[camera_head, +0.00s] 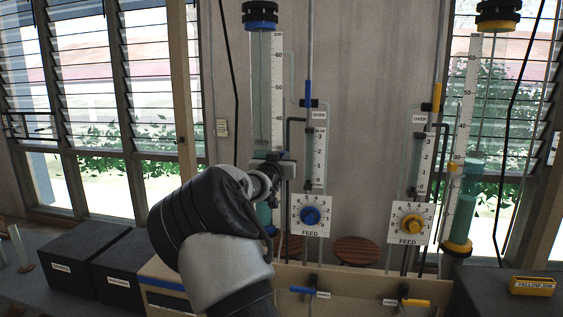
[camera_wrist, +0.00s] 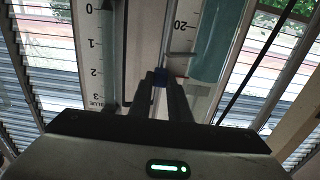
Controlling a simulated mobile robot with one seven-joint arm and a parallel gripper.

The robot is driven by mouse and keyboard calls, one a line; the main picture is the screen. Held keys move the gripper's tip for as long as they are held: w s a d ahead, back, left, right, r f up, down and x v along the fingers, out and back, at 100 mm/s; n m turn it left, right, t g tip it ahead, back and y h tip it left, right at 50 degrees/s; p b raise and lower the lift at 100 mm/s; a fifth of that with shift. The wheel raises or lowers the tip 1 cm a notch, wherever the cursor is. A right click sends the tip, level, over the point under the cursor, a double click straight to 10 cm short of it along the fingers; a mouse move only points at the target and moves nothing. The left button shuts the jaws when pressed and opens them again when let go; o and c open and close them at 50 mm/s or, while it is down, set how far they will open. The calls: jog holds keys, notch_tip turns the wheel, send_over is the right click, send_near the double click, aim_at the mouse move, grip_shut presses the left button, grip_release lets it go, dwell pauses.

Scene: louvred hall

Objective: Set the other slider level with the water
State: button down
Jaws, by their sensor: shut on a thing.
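The blue-topped tube (camera_head: 265,85) stands left of centre, with a white scale (camera_head: 278,90) along its right side. Its lower part holds teal water (camera_head: 264,214); my arm hides the surface in the head view. My gripper (camera_head: 270,165) is at this scale, shut on the small blue slider (camera_wrist: 160,78). In the wrist view the slider's thin pointer (camera_wrist: 181,54) lies near the 20 mark, beside the teal water (camera_wrist: 211,42), whose edge appears slightly lower in that picture. The yellow slider (camera_head: 452,168) sits near the water surface of the yellow-topped tube (camera_head: 470,190).
A blue feed dial (camera_head: 310,215) and yellow feed dial (camera_head: 411,222) are on the wall, with small gauges above. Blue (camera_head: 302,290) and yellow (camera_head: 415,302) levers are below. Dark boxes (camera_head: 85,262) stand left; a yellow tray (camera_head: 532,286) is right.

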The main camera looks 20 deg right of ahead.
jog(key=c, duration=1.6)
grip_release()
jog(key=shift+c, duration=0.2)
jog(key=v, duration=1.7)
jog(key=shift+s+a+b, duration=0.2)
jog(key=shift+b, duration=0.25)
